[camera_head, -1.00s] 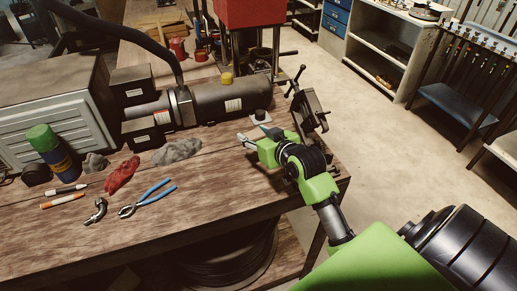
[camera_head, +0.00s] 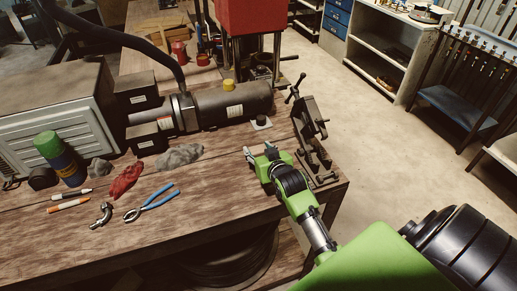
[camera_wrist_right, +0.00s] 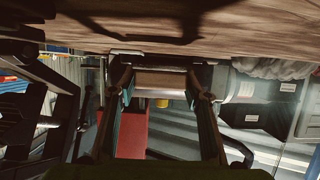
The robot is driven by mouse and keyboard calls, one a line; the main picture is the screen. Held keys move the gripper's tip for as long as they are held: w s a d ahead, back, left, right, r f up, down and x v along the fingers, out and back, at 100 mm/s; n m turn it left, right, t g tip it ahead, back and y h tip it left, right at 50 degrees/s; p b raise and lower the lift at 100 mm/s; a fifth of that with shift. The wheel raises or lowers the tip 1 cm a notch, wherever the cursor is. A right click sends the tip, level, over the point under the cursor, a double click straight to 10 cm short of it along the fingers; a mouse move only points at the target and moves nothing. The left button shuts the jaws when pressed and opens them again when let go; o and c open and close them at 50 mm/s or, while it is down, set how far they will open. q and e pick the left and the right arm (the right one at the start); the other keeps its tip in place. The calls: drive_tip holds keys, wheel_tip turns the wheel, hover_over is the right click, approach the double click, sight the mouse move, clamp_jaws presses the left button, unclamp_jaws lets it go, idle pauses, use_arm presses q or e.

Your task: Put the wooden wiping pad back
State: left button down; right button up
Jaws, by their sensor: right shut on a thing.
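My right gripper (camera_head: 261,153) is low over the right part of the wooden workbench, left of the vise. In the right wrist view its two fingers (camera_wrist_right: 162,92) are closed on the wooden wiping pad (camera_wrist_right: 160,80), a small light-brown block held between the fingertips. The pad is close to the bench top (camera_wrist_right: 230,25), but I cannot tell whether it touches. I cannot make the pad out in the head view. My left gripper is not in view.
The vise (camera_head: 312,135) stands at the bench's right edge. A dark cylindrical machine (camera_head: 230,102) lies behind the gripper. A grey rag (camera_head: 178,156), red rag (camera_head: 126,180), blue-handled pliers (camera_head: 150,204) and spray can (camera_head: 58,158) lie or stand left. The bench front (camera_head: 215,205) is clear.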

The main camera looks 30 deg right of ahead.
drive_tip(key=shift+f, duration=0.6)
drive_tip(key=o, duration=1.1)
drive_tip(key=shift+s, duration=0.1)
